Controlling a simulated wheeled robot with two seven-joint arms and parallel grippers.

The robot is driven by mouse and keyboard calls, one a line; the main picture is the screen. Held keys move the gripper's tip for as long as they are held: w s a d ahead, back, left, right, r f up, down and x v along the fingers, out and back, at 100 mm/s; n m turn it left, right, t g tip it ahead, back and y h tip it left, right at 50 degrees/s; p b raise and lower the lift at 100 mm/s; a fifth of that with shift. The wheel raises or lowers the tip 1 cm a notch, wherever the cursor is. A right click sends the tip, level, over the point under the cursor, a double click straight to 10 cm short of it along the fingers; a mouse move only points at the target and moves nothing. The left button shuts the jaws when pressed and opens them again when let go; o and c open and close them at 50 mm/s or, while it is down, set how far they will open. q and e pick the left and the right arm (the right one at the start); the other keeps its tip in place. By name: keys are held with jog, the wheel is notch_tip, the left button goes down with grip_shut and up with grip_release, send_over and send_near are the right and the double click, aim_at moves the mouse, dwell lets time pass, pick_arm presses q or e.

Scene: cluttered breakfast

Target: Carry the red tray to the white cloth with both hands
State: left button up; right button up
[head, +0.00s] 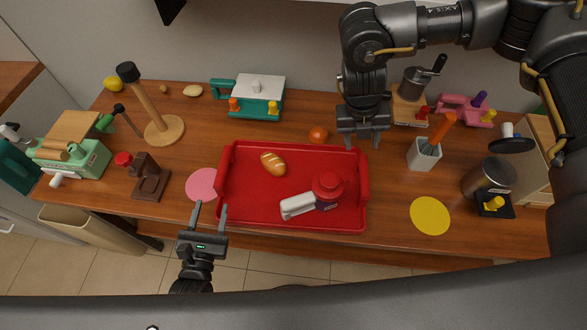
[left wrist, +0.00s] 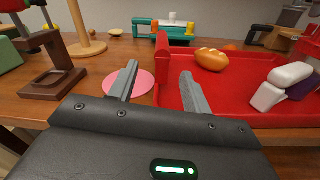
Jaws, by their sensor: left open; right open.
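The red tray (head: 250,205) lies on the wooden table in the middle of the head view. My left gripper (head: 210,209) is open at the table's front edge, near the tray's left front corner. In the left wrist view, the tray's left end wall (left wrist: 162,75) shows between its open fingers (left wrist: 160,72), which look apart from it. My right gripper (head: 363,140) is open, pointing down behind the tray's right back corner. I see no white cloth.
A pink round mat (head: 202,184) lies left of the tray, a yellow one (head: 430,215) to its right. An orange (head: 318,135) sits behind the tray.

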aim_at(220, 174)
pick_arm(q)
jog(key=shift+s, duration=0.1)
jog(key=shift+s+r, duration=0.15)
jog(key=shift+s, duration=0.05)
jog(key=shift+d, duration=0.2)
jog(key=w, duration=0.3)
jog(key=w+d, duration=0.1)
jog(key=w, duration=0.6)
jog(key=shift+w+d, duration=0.3)
jog(key=shift+w, duration=0.1)
pick_arm(e)
jog(key=f, duration=0.3)
jog(key=s+d+f, duration=0.1)
jog(key=f, duration=0.2)
jog(key=d+f, duration=0.1)
jog(key=f, duration=0.3)
jog(key=shift+s+d, duration=0.15)
jog(key=shift+d, duration=0.1)
pick_arm(q)
grip_shut()
pick_arm(e)
grip_shut()
